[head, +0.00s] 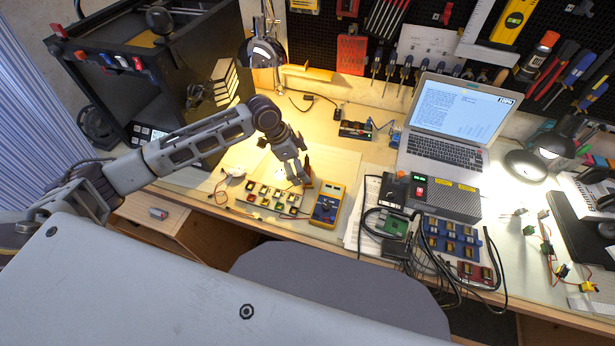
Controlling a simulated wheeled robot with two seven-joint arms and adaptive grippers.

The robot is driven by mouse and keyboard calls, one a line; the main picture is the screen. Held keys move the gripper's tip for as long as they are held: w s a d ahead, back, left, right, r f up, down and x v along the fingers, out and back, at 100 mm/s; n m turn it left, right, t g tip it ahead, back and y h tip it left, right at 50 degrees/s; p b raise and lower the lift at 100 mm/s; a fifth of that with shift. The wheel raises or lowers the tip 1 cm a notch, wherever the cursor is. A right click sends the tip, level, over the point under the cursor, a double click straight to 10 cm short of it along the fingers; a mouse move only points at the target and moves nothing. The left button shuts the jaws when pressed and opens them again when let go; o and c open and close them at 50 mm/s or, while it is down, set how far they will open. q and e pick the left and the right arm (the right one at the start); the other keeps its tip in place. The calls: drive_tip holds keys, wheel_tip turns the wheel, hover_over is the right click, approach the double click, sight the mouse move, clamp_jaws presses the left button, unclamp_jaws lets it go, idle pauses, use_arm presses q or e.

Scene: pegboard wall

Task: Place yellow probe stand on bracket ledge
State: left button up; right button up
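My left gripper (297,178) reaches down over the lit part of the workbench. Its two fingers look apart, with a gap between them. Just right of the fingertips stands a small orange-yellow piece with a dark upright tip (309,177), which looks like the probe stand. The fingers partly hide it, and I cannot tell if they touch it. A yellow ledge (307,72), which seems to be the bracket ledge, runs along the bottom of the pegboard behind the lamp. My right gripper is not in view.
A yellow multimeter (327,204) lies right of the gripper, and a board of small parts (270,198) lies left. A desk lamp (263,52) stands before the ledge's left end. A laptop (452,120) and a power unit (440,198) stand to the right.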

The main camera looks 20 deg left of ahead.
use_arm(q)
drive_tip(key=x, duration=0.3)
drive_tip(key=shift+w+d+f, duration=0.1)
drive_tip(key=shift+d+f, duration=0.1)
drive_tip(key=shift+f, duration=0.45)
drive_tip(key=c, duration=1.1)
drive_tip(key=shift+r, duration=0.1)
drive_tip(key=shift+c, duration=0.8)
drive_tip(key=shift+r, duration=0.65)
wheel_tip(320, 180, up, 3)
drive_tip(key=shift+r, duration=2.8)
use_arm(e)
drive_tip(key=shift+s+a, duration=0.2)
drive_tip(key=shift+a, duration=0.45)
